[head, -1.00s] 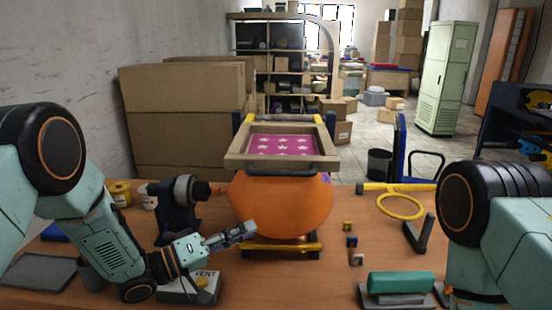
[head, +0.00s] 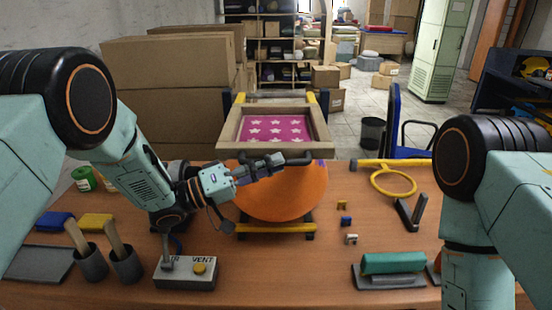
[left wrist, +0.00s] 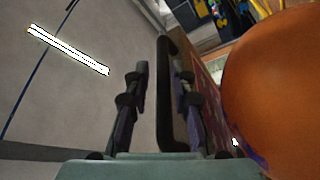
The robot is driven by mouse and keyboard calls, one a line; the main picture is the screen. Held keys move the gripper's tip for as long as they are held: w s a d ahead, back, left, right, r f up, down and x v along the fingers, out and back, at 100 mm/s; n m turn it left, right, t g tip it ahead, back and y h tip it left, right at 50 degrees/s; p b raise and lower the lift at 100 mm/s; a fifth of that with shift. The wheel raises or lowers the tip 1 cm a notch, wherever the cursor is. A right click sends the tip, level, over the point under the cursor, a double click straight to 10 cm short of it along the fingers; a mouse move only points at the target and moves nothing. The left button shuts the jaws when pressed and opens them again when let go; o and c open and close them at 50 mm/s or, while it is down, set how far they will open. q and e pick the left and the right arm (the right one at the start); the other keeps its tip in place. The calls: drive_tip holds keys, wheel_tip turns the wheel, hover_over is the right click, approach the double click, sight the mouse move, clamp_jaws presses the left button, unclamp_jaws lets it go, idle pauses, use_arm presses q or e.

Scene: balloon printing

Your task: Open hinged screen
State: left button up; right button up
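The hinged screen is a wooden frame (head: 228,132) with a pink mesh (head: 275,129) of white stars. In the left wrist view, my left gripper's fingers (left wrist: 163,75) are apart, one on each side of the bar, with visible gaps. The balloon (left wrist: 280,90) bulges close on the right there. My right gripper is out of view.
A control box marked VENT (head: 186,283) and two dark cups (head: 124,265) with wooden-handled tools stand at front left. A teal-handled tool (head: 392,264), a yellow ring (head: 393,195) and small blocks (head: 346,221) lie on the right. The table's centre front is clear.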

use_arm(q)
drive_tip(key=shift+w+d, duration=0.25)
drive_tip(key=shift+w, duration=0.3)
drive_tip(key=shift+s+d+r, duration=0.2)
drive_tip(key=shift+s+d, duration=0.05)
drive_tip(key=shift+d, duration=0.25)
drive_tip(key=shift+c, duration=1)
drive_tip(key=shift+w+a+f, duration=0.1)
drive_tip(key=shift+w+a, duration=0.1)
drive_tip(key=shift+a, duration=0.1)
clamp_jaws()
